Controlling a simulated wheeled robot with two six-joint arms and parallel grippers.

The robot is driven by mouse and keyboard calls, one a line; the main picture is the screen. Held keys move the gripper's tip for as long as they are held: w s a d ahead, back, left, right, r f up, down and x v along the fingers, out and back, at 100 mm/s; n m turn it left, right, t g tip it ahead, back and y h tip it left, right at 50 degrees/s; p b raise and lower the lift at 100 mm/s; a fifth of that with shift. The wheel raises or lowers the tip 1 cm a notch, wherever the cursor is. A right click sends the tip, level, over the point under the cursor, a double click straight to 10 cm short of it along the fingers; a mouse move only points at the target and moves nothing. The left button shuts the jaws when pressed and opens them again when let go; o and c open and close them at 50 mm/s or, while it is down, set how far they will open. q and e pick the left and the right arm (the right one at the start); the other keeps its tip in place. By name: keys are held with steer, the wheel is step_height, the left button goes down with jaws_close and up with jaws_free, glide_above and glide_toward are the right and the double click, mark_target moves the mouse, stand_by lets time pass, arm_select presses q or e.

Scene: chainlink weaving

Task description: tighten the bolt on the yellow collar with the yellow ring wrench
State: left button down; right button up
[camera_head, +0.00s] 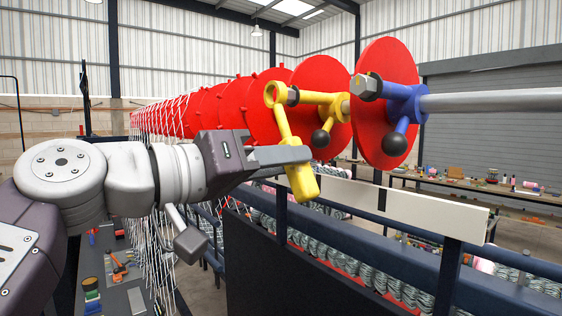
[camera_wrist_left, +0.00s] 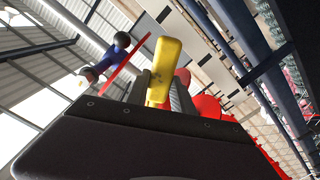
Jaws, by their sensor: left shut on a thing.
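The yellow ring wrench (camera_head: 286,128) slants down from its ring end to its thick handle. My left gripper (camera_head: 300,156) is shut on the handle, and the handle's end also shows between the fingers in the left wrist view (camera_wrist_left: 165,68). The ring sits at the grey bolt (camera_head: 293,96) of the yellow collar (camera_head: 322,98). I cannot tell whether it is fully around the bolt head. The yellow collar is on the shaft in front of a red disc and has a black ball knob (camera_head: 320,138). My right gripper is out of view.
A blue collar (camera_head: 400,104) with its own bolt and black knob sits close on the right, beside a large red disc (camera_head: 385,55). Several red discs line the shaft behind. A pale board (camera_head: 420,209) and blue rails (camera_head: 400,255) run below the wrench.

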arm_select(q)
steer(key=shift+x, duration=1.05)
steer(key=shift+w+d, duration=0.1)
steer(key=c, duration=1.8)
jaws_free()
jaws_close()
